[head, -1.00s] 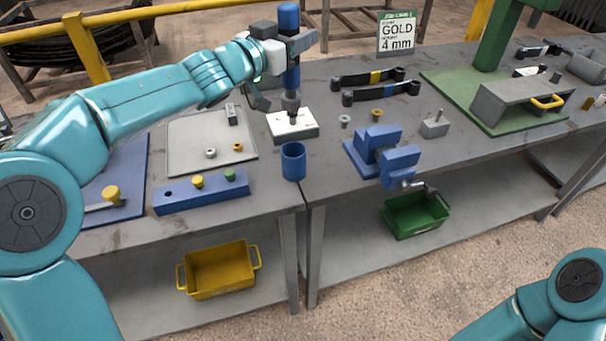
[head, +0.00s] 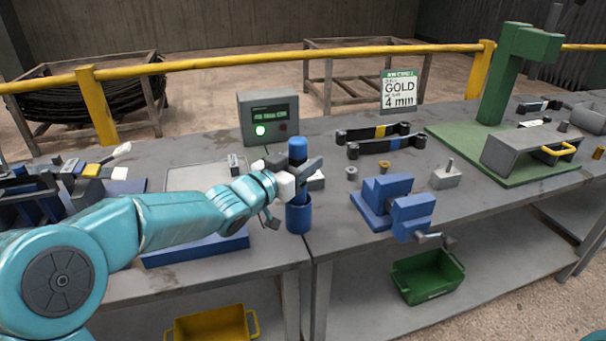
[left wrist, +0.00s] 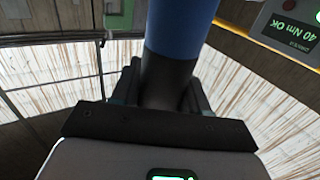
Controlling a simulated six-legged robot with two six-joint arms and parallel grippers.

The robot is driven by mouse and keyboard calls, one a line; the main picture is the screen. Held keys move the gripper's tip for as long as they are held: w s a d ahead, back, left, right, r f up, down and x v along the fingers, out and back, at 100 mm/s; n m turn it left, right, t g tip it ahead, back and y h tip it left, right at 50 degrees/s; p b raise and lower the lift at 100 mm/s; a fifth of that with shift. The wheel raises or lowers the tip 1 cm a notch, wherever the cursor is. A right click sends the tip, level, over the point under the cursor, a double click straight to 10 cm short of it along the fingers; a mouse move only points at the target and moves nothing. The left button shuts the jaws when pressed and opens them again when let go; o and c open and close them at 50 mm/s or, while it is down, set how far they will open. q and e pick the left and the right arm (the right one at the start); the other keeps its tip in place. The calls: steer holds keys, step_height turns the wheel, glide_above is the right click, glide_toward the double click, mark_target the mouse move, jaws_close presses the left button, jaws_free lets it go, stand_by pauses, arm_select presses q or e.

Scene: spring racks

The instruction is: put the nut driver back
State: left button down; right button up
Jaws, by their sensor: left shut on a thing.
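The nut driver (head: 297,152) has a blue handle and stands about upright in my left gripper (head: 297,182), which is shut on it. In the left wrist view its blue handle (left wrist: 180,30) rises above a dark collar between the fingers. The blue cup (head: 298,218) is directly below the gripper at the bench's front edge. The driver's lower end is hidden by the gripper and cup, so I cannot tell how deep it is inside. My right gripper is out of view.
A tester box (head: 268,117) with a lit green lamp stands behind; its screen reads "40 Nm OK" in the left wrist view (left wrist: 292,28). A blue vise (head: 385,200) and two small nuts are right of the cup.

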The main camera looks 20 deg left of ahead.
arm_select(q)
step_height(320, 180, down, 2)
steer(key=shift+w, duration=0.1)
steer(key=shift+r, duration=0.1)
steer(key=shift+f+b, duration=0.35)
steer(key=c, duration=0.6)
jaws_free()
steer(key=shift+o, duration=0.2)
steer(key=shift+r+p, duration=0.25)
steer(key=shift+p, duration=0.05)
steer(key=v, duration=1.2)
steer(key=shift+b, duration=0.4)
